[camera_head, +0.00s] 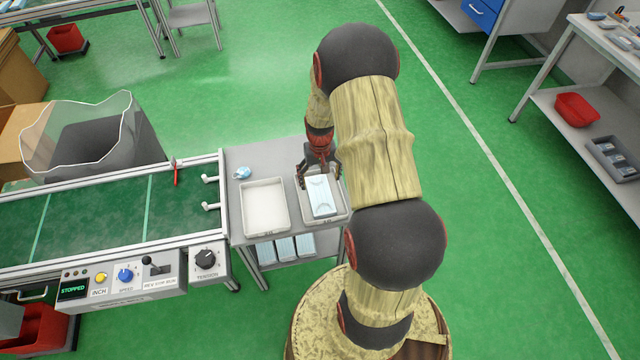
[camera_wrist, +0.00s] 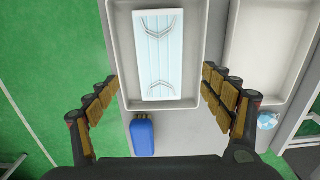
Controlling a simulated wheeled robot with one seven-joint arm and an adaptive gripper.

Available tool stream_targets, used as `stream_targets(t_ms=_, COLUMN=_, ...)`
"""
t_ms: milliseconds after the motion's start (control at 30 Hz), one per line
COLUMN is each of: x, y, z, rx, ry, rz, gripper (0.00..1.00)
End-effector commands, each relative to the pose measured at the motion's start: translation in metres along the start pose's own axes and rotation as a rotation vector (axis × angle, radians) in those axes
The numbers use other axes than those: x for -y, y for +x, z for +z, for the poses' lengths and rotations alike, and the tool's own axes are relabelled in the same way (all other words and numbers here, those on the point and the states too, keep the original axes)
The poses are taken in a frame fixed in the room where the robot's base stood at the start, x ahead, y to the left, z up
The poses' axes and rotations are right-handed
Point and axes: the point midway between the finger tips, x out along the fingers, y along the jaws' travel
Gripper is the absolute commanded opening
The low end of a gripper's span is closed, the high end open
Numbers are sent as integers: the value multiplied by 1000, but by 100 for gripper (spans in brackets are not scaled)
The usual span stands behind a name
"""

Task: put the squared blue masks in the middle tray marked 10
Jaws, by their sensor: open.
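A flat pale blue pleated rectangular mask (camera_head: 321,196) lies in the right-hand tray (camera_head: 341,209) on the small grey table. In the wrist view the mask (camera_wrist: 158,55) lies lengthwise in the same tray (camera_wrist: 122,30), its ear loops on top. Beside it stands an empty whitish tray (camera_head: 264,230), which is at the right in the wrist view (camera_wrist: 262,92). Small labels on the tray fronts are too small to read. My gripper (camera_head: 320,170) is open and empty over the far end of the mask's tray, its fingers spread wider than the mask.
A crumpled blue-and-white item (camera_head: 242,172) lies on the table's far left. A small blue object (camera_wrist: 143,137) lies close to the mask's tray. Blue masks (camera_head: 285,248) lie on the lower shelf. The conveyor (camera_head: 100,210) at left reads STOPPED.

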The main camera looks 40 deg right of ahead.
Motion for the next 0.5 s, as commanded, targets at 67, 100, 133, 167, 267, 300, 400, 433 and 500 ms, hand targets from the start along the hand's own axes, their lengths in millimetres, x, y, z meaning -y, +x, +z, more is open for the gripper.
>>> stream_targets(t_ms=67, x=0, y=-16, z=0, rx=-1, ry=0, rz=0, gripper=81)
stream_targets(t_ms=100, x=0, y=-21, z=0, rx=-1, ry=0, rz=0, gripper=81)
stream_targets(t_ms=133, x=0, y=-24, z=0, rx=-1, ry=0, rz=0, gripper=81)
stream_targets(t_ms=167, x=0, y=-27, z=0, rx=-1, ry=0, rz=0, gripper=81)
stream_targets(t_ms=267, x=0, y=-34, z=0, rx=-1, ry=0, rz=0, gripper=81)
stream_targets(t_ms=300, x=1, y=-38, z=0, rx=-2, ry=-3, rz=0, gripper=81)
stream_targets(t_ms=400, x=12, y=-60, z=-2, rx=-23, ry=-22, rz=0, gripper=81)
stream_targets(t_ms=433, x=18, y=-72, z=-2, rx=-34, ry=-34, rz=0, gripper=81)
stream_targets(t_ms=500, x=35, y=-107, z=-1, rx=-67, ry=-68, rz=-1, gripper=81)
